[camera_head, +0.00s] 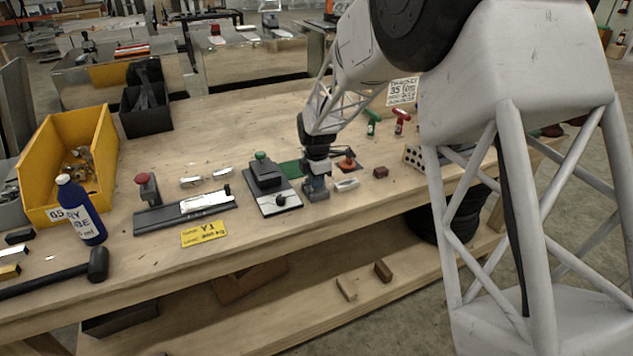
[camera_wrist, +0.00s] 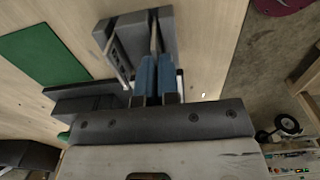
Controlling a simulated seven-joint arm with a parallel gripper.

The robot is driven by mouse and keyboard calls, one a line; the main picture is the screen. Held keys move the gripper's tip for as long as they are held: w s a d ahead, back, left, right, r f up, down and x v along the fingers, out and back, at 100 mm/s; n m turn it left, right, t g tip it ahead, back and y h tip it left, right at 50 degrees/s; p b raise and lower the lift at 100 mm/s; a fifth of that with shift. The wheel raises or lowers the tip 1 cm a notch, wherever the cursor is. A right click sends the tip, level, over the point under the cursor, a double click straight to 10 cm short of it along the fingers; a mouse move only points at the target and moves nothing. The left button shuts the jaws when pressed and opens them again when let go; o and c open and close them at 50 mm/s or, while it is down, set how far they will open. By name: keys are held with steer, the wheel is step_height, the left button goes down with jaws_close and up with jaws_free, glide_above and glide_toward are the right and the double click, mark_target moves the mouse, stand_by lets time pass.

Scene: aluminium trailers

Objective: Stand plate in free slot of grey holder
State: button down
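The grey holder (camera_wrist: 168,30) shows at the top of the wrist view, with slots on its left part. In the head view the grey holder (camera_head: 315,194) stands on the bench directly below my gripper (camera_head: 316,176). My gripper (camera_wrist: 156,80) has two blue fingers close together, pointing at the holder. A thin plate (camera_wrist: 155,38), seen edge-on, stands in line with the narrow gap between them and appears gripped. Its lower part is hidden at the holder, so I cannot tell how deep it sits in a slot.
A green mat (camera_wrist: 42,55) lies flat left of the holder. In the head view a white block (camera_head: 346,185) and a dark red block (camera_head: 380,172) lie to its right. A black-and-grey fixture (camera_head: 272,188) stands to its left. The bench's front edge is close.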

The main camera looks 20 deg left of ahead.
steer(key=shift+f, duration=0.15)
steer(key=c, duration=1.4)
jaws_free()
steer(key=shift+o, duration=0.2)
step_height(320, 180, up, 12)
steer(key=shift+d+r, duration=0.15)
steer(key=shift+r, duration=0.05)
